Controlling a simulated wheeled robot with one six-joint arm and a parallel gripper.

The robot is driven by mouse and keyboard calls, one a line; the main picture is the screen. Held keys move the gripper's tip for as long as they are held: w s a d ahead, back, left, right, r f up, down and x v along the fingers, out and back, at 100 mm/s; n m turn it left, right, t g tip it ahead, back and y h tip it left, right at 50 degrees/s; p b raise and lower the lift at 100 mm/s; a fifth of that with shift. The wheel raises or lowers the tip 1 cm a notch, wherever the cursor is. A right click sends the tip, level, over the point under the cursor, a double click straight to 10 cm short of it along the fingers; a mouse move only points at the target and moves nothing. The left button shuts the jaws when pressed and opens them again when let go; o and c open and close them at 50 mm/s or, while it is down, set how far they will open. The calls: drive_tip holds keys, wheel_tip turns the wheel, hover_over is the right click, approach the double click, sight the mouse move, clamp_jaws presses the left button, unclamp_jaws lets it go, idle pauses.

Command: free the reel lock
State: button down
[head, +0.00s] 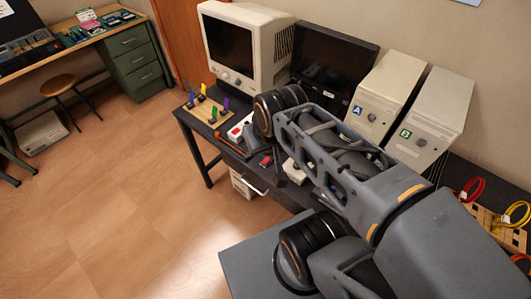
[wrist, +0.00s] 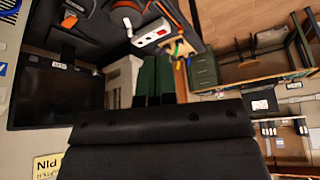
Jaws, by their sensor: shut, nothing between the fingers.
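I cannot pick out a reel lock for certain in either view. A white box with a red part (head: 240,130) stands on the dark desk; it also shows in the wrist view (wrist: 152,36). An orange bar-like thing (head: 229,146) lies beside it, and a small red item (head: 265,161) is nearer the front edge. In the head view my arm covers the middle of the desk and the gripper is not clearly visible.
A CRT monitor (head: 246,45), a dark screen (head: 330,62) and beige towers A (head: 385,92) and B (head: 432,117) line the back. A wooden peg board (head: 207,110) is at the desk's left end. Coloured cable loops (head: 470,190) are at right.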

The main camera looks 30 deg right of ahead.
drive_tip(key=w+d+f+n+g+b, duration=0.3)
drive_tip(key=w+d+f+b, duration=0.15)
drive_tip(key=w+f, duration=0.5)
drive_tip(key=n+g+h+b, duration=0.1)
drive_tip(key=n+b, duration=0.1)
drive_tip(key=b, duration=0.1)
hover_over(267, 159)
drive_tip(key=a, duration=0.2)
wheel_tip(267, 159, down, 8)
drive_tip(key=shift+s+d+r, duration=0.15)
drive_tip(key=shift+s+r, duration=0.05)
drive_tip(key=shift+s, duration=0.15)
drive_tip(key=f, duration=0.4)
drive_tip(key=d+f+p, duration=0.1)
drive_tip(key=f, duration=0.9)
drive_tip(key=shift+w+d, duration=0.25)
drive_tip(key=shift+w, duration=0.1)
